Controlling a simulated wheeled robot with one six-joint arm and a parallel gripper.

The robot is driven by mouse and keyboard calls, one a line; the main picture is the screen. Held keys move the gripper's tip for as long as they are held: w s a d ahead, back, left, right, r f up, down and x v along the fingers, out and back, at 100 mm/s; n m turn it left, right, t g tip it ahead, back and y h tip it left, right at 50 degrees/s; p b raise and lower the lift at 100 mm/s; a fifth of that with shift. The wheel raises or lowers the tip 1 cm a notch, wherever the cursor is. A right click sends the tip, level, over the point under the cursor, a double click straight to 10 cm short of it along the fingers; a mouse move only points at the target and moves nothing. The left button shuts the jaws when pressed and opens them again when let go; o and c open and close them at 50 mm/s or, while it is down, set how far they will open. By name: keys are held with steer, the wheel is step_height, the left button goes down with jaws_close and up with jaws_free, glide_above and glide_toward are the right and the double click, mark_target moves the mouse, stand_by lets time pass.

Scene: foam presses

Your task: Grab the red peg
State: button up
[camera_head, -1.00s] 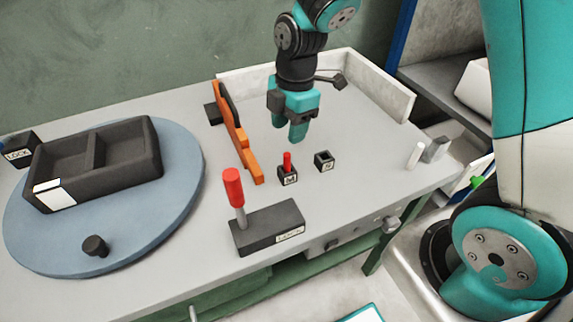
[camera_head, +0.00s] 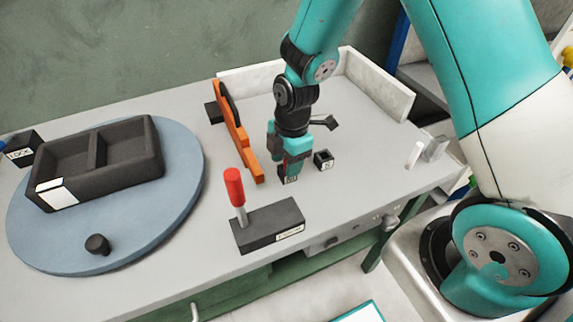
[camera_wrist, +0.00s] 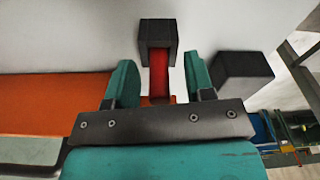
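The red peg (camera_wrist: 159,80) stands in a small black holder block (camera_wrist: 158,36) in the wrist view. My gripper (camera_wrist: 161,76) is open, with one teal finger on each side of the peg and a visible gap on both sides. In the head view my gripper (camera_head: 289,168) is lowered over the black holder (camera_head: 290,179) and hides most of the peg.
A second small black block (camera_head: 324,159) stands close to the right of my gripper. An orange rail (camera_head: 238,137) lies to the left. A red-handled lever (camera_head: 233,188) rises from a dark base (camera_head: 268,226) in front. A blue turntable (camera_head: 150,240) bears a dark bin (camera_head: 150,145).

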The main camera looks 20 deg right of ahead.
jaws_close()
